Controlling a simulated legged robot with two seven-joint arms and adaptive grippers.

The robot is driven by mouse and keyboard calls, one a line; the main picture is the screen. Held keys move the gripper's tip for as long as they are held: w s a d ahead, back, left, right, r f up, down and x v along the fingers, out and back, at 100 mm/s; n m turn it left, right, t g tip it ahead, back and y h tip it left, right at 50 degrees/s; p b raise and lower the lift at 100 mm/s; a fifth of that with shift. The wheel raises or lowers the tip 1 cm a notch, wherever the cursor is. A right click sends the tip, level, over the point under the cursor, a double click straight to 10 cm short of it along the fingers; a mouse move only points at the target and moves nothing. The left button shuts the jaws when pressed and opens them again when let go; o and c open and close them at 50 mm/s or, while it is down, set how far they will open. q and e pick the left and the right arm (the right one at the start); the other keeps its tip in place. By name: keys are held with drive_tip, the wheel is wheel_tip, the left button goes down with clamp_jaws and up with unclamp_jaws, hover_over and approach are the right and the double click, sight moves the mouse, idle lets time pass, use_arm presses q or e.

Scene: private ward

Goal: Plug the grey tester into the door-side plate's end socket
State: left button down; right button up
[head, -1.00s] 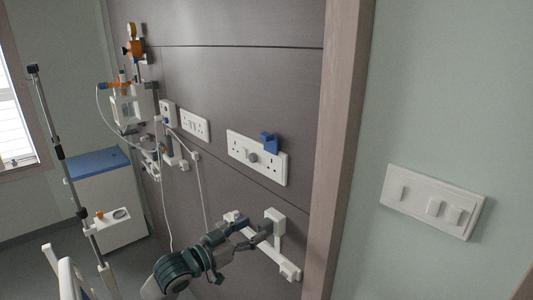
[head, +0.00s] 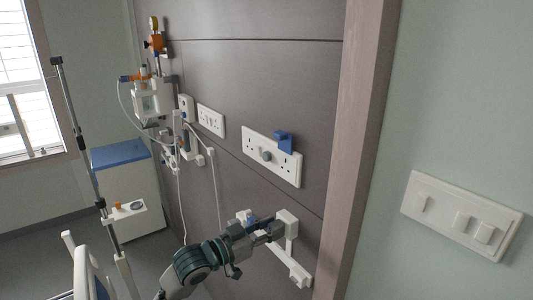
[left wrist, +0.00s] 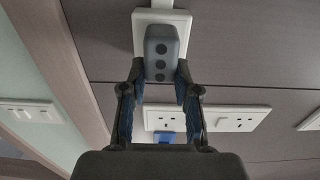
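The grey tester (left wrist: 161,54), a rounded block with several dark dots on its face, is in front of a white single socket box (left wrist: 178,18) in the left wrist view. My left gripper (left wrist: 160,70) has its fingers on both sides of the tester; whether the pads press on it is unclear. In the head view, my left gripper (head: 272,232) is at that white box (head: 288,220), low on the wall. The door-side plate (head: 257,137) is above it, with a blue block (head: 284,141) and a grey round piece (head: 266,156) on it. My right gripper is not in view.
Another socket plate (head: 211,120) is farther along the wall. The wooden door frame (head: 357,150) and light switches (head: 462,217) are to the right. White trunking (head: 298,272) runs by my gripper. Hanging cables and a drip pole (head: 82,150) are to the left.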

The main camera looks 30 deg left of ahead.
use_arm(q)
drive_tip(key=shift+s+a+b, duration=0.2)
drive_tip(key=shift+s+b, duration=0.05)
drive_tip(key=shift+b, duration=0.05)
drive_tip(key=shift+s+a+r, duration=0.1)
drive_tip(key=shift+s+a, duration=0.2)
drive_tip(key=shift+s, duration=0.3)
drive_tip(key=shift+s+a+b, duration=0.15)
drive_tip(key=shift+b, duration=0.15)
drive_tip(key=b+v, duration=0.2)
drive_tip(key=v, duration=0.1)
drive_tip(key=shift+s, duration=0.25)
drive_tip(key=shift+s+a, duration=0.1)
drive_tip(key=shift+s, duration=0.3)
